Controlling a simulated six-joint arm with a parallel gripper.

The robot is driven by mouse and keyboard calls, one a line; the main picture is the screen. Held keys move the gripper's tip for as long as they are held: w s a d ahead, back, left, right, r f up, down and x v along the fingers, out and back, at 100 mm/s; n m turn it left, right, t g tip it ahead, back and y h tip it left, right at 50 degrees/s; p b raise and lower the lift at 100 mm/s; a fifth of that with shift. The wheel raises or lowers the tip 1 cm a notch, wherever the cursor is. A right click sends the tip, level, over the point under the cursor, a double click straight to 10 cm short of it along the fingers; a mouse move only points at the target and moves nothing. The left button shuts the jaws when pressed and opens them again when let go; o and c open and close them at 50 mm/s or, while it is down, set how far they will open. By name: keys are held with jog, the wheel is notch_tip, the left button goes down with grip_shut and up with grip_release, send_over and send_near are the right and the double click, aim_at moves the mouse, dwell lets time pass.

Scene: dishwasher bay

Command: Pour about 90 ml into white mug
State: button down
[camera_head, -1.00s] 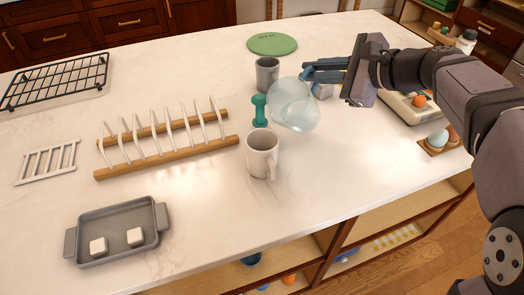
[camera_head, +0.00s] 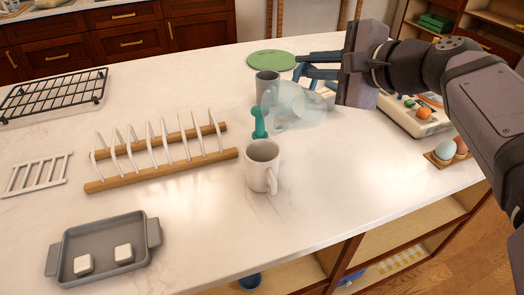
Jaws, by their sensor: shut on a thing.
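The white mug (camera_head: 261,172) stands upright on the counter near the middle, handle toward the front right; its inside looks empty from here. My gripper (camera_head: 303,72) is shut on a clear pale-blue vessel (camera_head: 297,107), right of and behind the mug. The vessel is held tilted, its wide end toward the left and apart from the mug. I cannot make out liquid in it or any stream. A grey mug (camera_head: 267,84) stands behind, partly covered by the vessel.
A small teal object (camera_head: 259,122) stands just behind the white mug, close to the vessel. A wooden plate rack (camera_head: 165,170) is at left, a grey tray (camera_head: 103,248) at front left. A green mat (camera_head: 272,61), scale (camera_head: 415,118) and egg holder (camera_head: 443,158) lie behind and right.

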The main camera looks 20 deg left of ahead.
aim_at(301, 68)
jog(key=shift+s+r, duration=0.15)
jog(key=shift+r, duration=0.05)
jog(key=shift+s+a+r+b, duration=0.15)
jog(key=shift+s+r+b, duration=0.05)
jog(key=shift+b, duration=0.1)
jog(key=shift+s+r+n+t, duration=0.2)
jog(key=shift+s+n+t, duration=0.1)
jog(key=shift+n, duration=0.1)
jog(key=shift+s+a+r+n+t+b, duration=0.15)
jog(key=shift+s+r+n+t+b, duration=0.2)
jog(key=shift+b, duration=0.25)
jog(key=shift+s+r, duration=0.3)
jog(key=shift+s, duration=0.05)
dwell(0.4)
